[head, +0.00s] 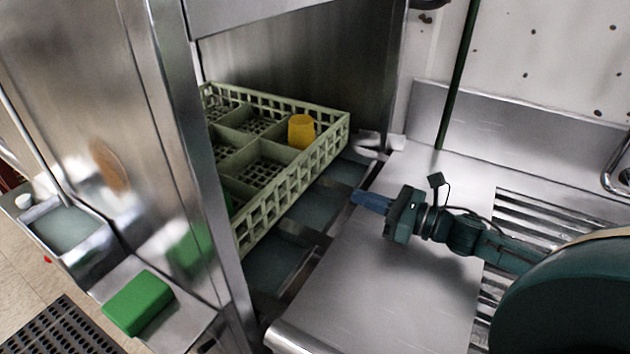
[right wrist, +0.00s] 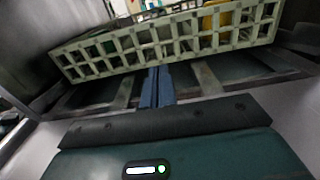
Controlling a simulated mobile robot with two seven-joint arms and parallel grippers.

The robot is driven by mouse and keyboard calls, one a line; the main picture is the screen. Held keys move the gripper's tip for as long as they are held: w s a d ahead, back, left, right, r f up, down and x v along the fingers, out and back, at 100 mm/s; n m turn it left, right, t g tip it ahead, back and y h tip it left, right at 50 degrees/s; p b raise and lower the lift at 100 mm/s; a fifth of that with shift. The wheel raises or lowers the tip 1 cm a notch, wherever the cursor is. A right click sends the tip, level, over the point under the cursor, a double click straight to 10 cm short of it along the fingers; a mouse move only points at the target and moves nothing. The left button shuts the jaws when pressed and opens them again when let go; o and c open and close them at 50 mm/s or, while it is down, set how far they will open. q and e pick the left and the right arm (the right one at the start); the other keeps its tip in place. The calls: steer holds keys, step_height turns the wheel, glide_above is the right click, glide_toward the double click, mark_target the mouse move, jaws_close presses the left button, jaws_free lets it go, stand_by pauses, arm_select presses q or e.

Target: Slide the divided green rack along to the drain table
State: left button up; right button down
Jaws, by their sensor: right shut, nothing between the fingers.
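The divided green rack (head: 325,150) sits inside the steel machine's opening, its left part hidden by the machine's front post. A yellow cup (head: 301,131) stands in one of its compartments. The drain table (head: 370,285) lies to the right of the opening. My right gripper (head: 356,197) is over the table's left edge, shut and empty, its blue fingers pointing at the rack. In the right wrist view the shut fingers (right wrist: 157,84) point at the rack's slotted side wall (right wrist: 165,42); I cannot tell whether they touch it. My left gripper is not in view.
A steel post (head: 205,190) stands at the left of the opening. A green block (head: 138,302) lies on a steel ledge at lower left. Ribbed slats (head: 545,215) are at the table's right. The table's near middle is clear.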

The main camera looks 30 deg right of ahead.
mark_target(301, 176)
steer(key=p+x, duration=0.1)
steer(key=x, duration=1)
steer(key=shift+r+p, duration=0.15)
steer(key=shift+p, duration=0.25)
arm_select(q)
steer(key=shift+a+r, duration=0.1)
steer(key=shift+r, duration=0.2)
arm_select(e)
steer(key=shift+w+a, duration=0.2)
steer(key=shift+w, duration=0.1)
